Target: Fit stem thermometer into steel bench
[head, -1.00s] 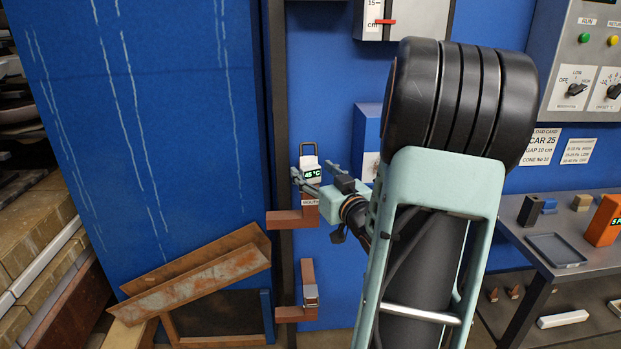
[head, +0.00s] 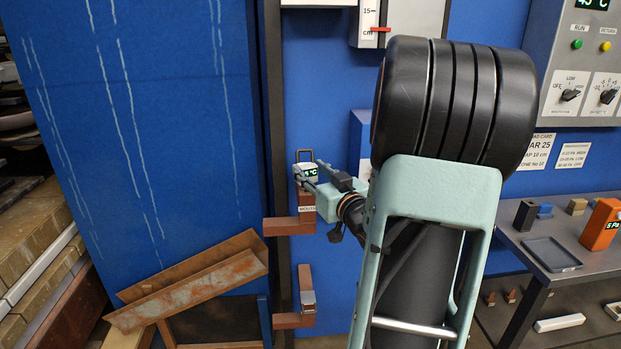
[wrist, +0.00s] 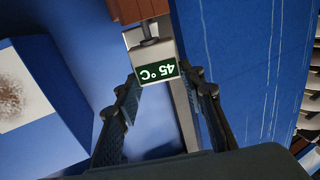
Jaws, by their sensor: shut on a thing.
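The stem thermometer (head: 306,173) is a small white box with a dark loop on top and a lit green display. The wrist view shows the thermometer (wrist: 152,66) upside down, reading 45 °C, between the fingers. My gripper (head: 312,176) is shut on it beside the blue wall, just above a brown bracket marked MOUTH (head: 307,209). A grey part lies between thermometer and bracket (wrist: 137,10) in the wrist view; whether the stem is in the bracket cannot be told. The steel bench (head: 596,257) stands at the right, away from my gripper.
A second brown bracket (head: 306,320) is lower on the wall. A tray (head: 552,254), small blocks and an orange meter (head: 601,224) are on the bench. A control panel (head: 585,65) is above. Rusty channel pieces (head: 190,280) lean at lower left.

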